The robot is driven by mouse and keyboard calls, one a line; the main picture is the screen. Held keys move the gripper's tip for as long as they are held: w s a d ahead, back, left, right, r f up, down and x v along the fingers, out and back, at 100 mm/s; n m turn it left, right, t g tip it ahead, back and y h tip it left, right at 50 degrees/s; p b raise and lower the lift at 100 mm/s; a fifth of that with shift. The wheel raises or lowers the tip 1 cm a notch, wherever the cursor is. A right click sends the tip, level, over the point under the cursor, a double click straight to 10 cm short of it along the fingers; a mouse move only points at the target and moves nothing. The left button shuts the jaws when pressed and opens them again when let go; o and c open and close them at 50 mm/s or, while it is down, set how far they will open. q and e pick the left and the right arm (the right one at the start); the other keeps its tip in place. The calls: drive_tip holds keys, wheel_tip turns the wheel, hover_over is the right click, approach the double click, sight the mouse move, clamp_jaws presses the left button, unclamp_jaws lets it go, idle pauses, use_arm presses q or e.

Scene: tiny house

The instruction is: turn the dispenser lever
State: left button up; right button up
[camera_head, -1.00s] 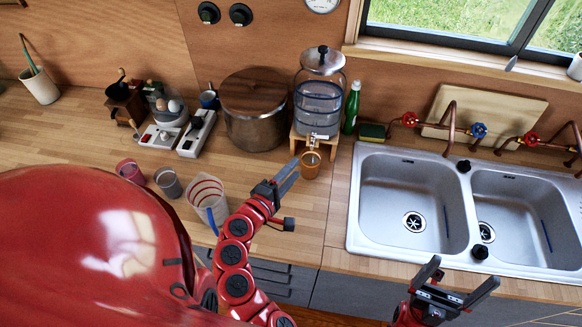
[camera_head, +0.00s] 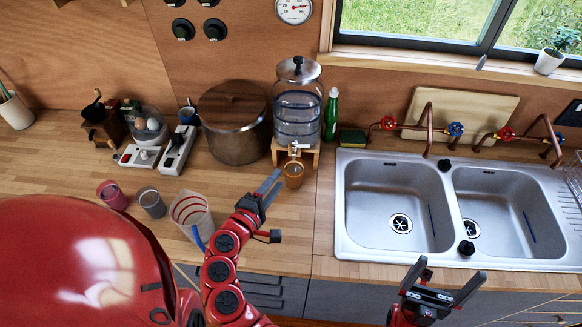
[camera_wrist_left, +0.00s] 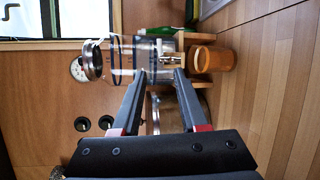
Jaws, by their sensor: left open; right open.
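The glass dispenser (camera_head: 297,112) has a metal lid and stands on a wooden stand at the back of the counter. Its small tap and lever (camera_head: 294,150) are low at the front, above a brown cup (camera_head: 293,174). My left gripper (camera_head: 273,184) is open and empty, just left of the cup and in front of the dispenser. In the left wrist view, its open fingers (camera_wrist_left: 160,75) point at the dispenser (camera_wrist_left: 122,60), with the tap (camera_wrist_left: 172,59) just beyond the fingertips. I cannot make out the lever's exact position. My right gripper (camera_head: 449,277) is open and empty, in front of the sink.
A wooden-lidded pot (camera_head: 236,142) stands left of the dispenser, and a green bottle (camera_head: 331,115) stands right of it. A measuring jug (camera_head: 191,215) is left of my left arm. The double sink (camera_head: 345,225) is to the right.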

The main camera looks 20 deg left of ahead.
use_arm(q)
drive_tip(key=shift+a, duration=0.15)
drive_tip(key=b, duration=0.8)
approach(303, 147)
drive_tip(key=w+p, duration=0.1)
drive_tip(key=w, duration=0.2)
drive_tip(key=w+p, duration=0.1)
drive_tip(key=w, duration=0.2)
drive_tip(key=w+d+f+p, duration=0.1)
drive_tip(key=w, duration=0.2)
drive_tip(key=shift+d+f+p, duration=0.1)
drive_tip(key=shift+p, duration=0.2)
drive_tip(key=shift+w+f, duration=0.1)
drive_tip(key=shift+w, duration=0.65)
clamp_jaws()
